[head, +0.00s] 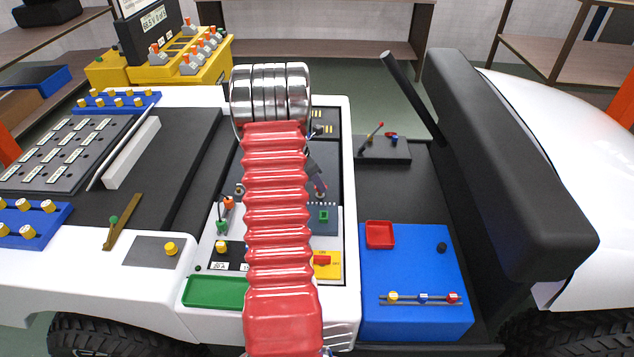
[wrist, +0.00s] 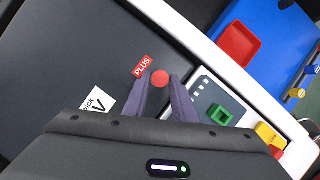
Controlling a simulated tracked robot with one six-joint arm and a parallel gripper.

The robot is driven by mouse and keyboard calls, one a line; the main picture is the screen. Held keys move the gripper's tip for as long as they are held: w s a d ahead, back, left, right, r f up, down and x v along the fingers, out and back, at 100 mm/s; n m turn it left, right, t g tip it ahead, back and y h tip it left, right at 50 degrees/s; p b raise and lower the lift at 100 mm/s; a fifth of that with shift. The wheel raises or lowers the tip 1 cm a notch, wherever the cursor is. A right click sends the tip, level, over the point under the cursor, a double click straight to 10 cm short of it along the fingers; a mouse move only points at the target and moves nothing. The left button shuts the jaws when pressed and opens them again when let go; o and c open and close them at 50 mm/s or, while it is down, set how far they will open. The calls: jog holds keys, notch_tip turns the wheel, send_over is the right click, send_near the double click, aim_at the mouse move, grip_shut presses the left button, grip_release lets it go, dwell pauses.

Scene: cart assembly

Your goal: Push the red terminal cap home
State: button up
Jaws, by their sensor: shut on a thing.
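The red terminal cap (wrist: 160,78) shows as a round red disc in the wrist view, next to a red PLUS label (wrist: 143,66) on a dark grey surface. My gripper (wrist: 163,84) is shut on the cap, one dark finger on either side of it. How far down the cap sits, and whether it touches the terminal under it, I cannot tell. In the head view my gripper (head: 318,183) shows only in part behind my red arm sleeve, over the dark panel in the cart's middle bay. The cap cannot be made out there.
A white label with a V (wrist: 97,103) lies left of my fingers. A green square part (wrist: 220,115) and a yellow block (wrist: 268,133) are close on the right. A white rim edges the bay. Beyond it is a blue panel (head: 415,265) with a red tray (head: 379,235).

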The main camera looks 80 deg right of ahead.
jog(key=shift+f, duration=1.35)
dwell(0.5)
jog(key=o, duration=1.1)
jog(key=shift+r, duration=0.15)
jog(key=v, duration=1.3)
jog(key=shift+w+a+r, duration=0.1)
jog(key=shift+r, duration=0.15)
